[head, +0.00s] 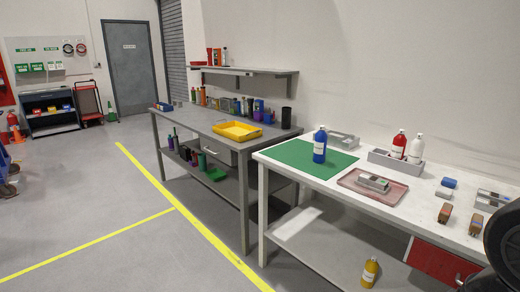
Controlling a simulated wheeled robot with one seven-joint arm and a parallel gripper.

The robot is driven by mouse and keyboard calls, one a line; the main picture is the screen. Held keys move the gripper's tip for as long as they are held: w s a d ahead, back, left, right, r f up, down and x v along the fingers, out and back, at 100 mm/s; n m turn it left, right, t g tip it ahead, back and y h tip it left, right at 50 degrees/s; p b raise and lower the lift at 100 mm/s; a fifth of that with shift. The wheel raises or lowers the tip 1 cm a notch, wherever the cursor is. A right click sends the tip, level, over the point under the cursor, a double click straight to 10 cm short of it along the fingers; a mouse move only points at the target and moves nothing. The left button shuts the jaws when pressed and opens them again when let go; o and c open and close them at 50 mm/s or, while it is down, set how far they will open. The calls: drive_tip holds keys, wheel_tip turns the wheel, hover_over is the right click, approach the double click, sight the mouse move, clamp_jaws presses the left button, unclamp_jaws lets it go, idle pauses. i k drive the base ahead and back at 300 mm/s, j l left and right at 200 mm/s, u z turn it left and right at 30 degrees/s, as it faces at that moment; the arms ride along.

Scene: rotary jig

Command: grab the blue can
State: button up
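I cannot make out a thing that is clearly a blue can. A blue bottle (320,147) with a white label stands upright on the green mat (290,154) on the white table. A small blue object (449,183) lies on the same table farther right; its shape is too small to tell. On the grey workbench, a bluish-purple container (258,110) stands among several bottles and cans near the wall. My gripper is not in view; only a dark rounded part, likely of my arm, shows at the right edge.
A grey bin with red and white bottles (398,146), a pinkish tray (350,190) and small blocks (445,212) share the white table (318,180). A yellow tray (237,131) sits on the grey workbench. A yellow bottle (370,272) stands below. The left floor is open.

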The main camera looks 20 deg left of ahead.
sight(321, 139)
drive_tip(key=u, duration=0.3)
drive_tip(key=i+l+u, duration=0.1)
drive_tip(key=i+u, duration=0.3)
drive_tip(key=i, duration=1.45)
